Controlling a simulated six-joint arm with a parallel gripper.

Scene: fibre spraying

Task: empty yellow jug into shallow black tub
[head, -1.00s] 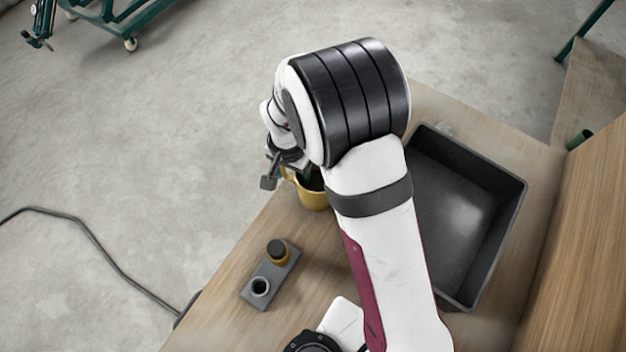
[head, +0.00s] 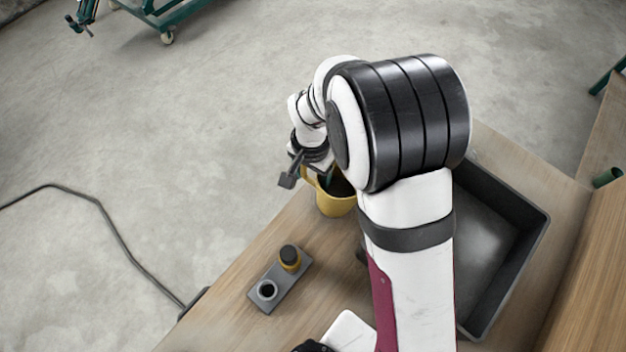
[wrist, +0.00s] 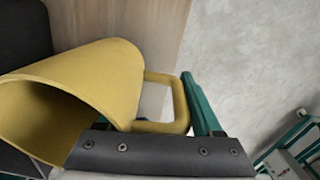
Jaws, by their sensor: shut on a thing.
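The yellow jug (head: 337,202) is upright at the left edge of the wooden table, partly behind my arm. In the wrist view the jug (wrist: 95,85) fills the left side, its mouth facing left. My gripper (head: 318,172) is shut on the jug's handle; a green finger (wrist: 203,105) shows beside the handle in the wrist view. The jug's contents cannot be made out. The shallow black tub (head: 538,235) lies to the right of my arm, which hides its left side. I cannot tell whether the jug touches the table.
A grey block (head: 265,290) with a dark-capped amber bottle (head: 289,258) and an empty-looking hole stands on the table's near left. A wooden panel (head: 580,270) rises right of the tub. A cable (head: 110,222) lies on the floor.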

